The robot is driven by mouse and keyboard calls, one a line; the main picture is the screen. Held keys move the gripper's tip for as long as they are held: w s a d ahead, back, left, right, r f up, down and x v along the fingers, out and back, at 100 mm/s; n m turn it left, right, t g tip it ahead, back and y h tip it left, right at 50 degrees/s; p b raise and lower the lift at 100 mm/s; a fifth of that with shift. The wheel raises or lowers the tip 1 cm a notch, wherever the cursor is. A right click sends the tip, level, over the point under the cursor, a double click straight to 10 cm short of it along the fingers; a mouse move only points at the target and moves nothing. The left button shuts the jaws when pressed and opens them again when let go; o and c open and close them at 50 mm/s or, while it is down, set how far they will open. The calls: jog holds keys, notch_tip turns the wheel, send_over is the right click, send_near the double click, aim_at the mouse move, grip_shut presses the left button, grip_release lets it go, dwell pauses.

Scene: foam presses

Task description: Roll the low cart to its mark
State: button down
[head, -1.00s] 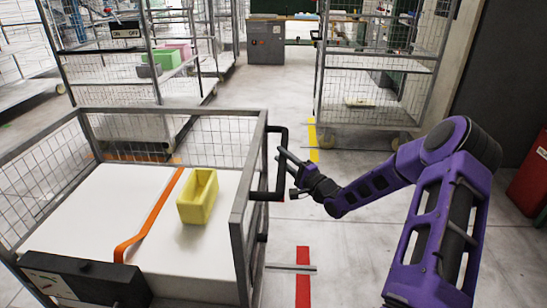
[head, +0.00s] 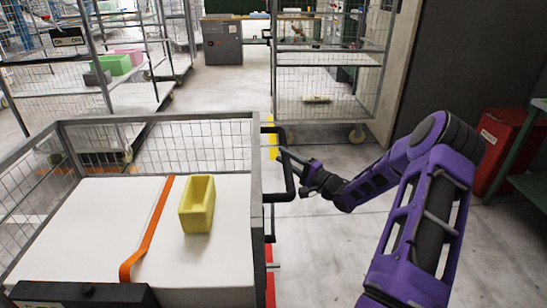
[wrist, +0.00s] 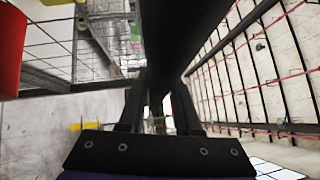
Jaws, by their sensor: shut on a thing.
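The low cart (head: 256,165) is a grey mesh-sided frame at the left of the head view, loaded with white foam blocks (head: 95,215). An orange strap (head: 150,233) crosses the foam, and an open yellow box (head: 197,205) stands on it. My gripper (head: 284,153) is shut on the black handle (head: 291,180) at the cart's right side. In the wrist view my fingers (wrist: 157,110) close around a dark bar (wrist: 185,30). Red floor tape (head: 269,285) shows beside the cart's right side, partly hidden. Yellow tape (head: 272,145) lies farther back.
Tall mesh carts stand at the back left (head: 105,75) and back right (head: 325,75). A red bin (head: 500,150) and a green-framed table (head: 525,160) stand at the far right. The floor (head: 330,245) right of the cart is clear.

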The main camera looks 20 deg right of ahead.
jog(key=shift+s+d+r, duration=0.1)
jog(key=shift+d, duration=0.45)
jog(key=c, duration=0.6)
grip_release()
jog(key=v, duration=1.7)
jog(key=shift+s+p, duration=0.15)
jog(key=shift+p, duration=0.2)
jog(key=shift+d, duration=0.15)
